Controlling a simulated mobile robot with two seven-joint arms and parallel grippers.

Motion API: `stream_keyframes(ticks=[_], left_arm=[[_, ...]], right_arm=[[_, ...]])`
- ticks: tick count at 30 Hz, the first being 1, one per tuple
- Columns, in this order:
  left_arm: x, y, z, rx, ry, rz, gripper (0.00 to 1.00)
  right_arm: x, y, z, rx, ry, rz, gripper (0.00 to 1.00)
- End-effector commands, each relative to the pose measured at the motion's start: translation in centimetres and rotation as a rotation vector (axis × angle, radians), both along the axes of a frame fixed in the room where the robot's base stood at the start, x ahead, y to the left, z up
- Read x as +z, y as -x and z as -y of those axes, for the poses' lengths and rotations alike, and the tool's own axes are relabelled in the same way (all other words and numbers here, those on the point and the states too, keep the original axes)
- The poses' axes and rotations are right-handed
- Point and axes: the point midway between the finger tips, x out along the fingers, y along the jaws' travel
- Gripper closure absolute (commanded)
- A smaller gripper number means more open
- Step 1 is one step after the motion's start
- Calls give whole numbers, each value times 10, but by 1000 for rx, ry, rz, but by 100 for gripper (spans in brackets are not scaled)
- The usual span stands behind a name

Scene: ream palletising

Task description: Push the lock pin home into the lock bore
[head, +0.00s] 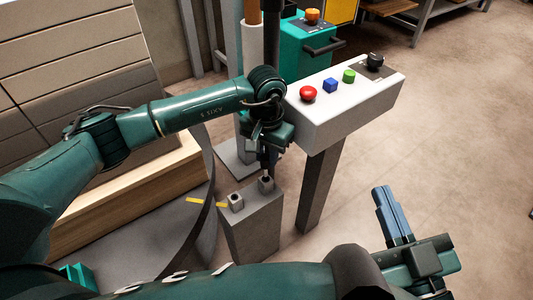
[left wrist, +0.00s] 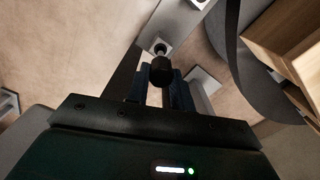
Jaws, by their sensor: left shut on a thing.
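My left gripper (head: 268,165) points down over the grey pedestal (head: 252,228) in the head view. In the left wrist view its blue fingers (left wrist: 160,88) are shut on the lock pin, whose black round head (left wrist: 160,70) shows between them. Just beyond the head is a pale square collar with a round centre (left wrist: 159,46), in line with the pin. In the head view this collar (head: 266,184) is right under the fingertips. I cannot tell how deep the pin sits. My right gripper (head: 393,213) is at the lower right, away from the pedestal, its blue fingers close together.
A second collar (head: 236,202) stands on the pedestal, left of the first. A white console (head: 345,105) with red, blue and green buttons stands behind to the right. A round grey platform (head: 180,235) with a wooden pallet and stacked boxes (head: 85,60) is at left. Floor at right is clear.

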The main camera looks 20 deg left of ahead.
Motion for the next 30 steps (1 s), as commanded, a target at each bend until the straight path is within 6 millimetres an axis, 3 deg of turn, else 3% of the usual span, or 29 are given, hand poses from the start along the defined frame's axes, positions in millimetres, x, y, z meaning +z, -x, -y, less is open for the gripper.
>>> stream_keyframes(ticks=[7,18,30], left_arm=[[5,0,0,0,1,2,100],[39,-1,0,-1,0,3,100],[41,1,0,-1,0,1,100]], right_arm=[[3,0,0,0,0,0,100],[21,0,0,0,0,0,100],[21,0,0,-2,3,-6,100]])
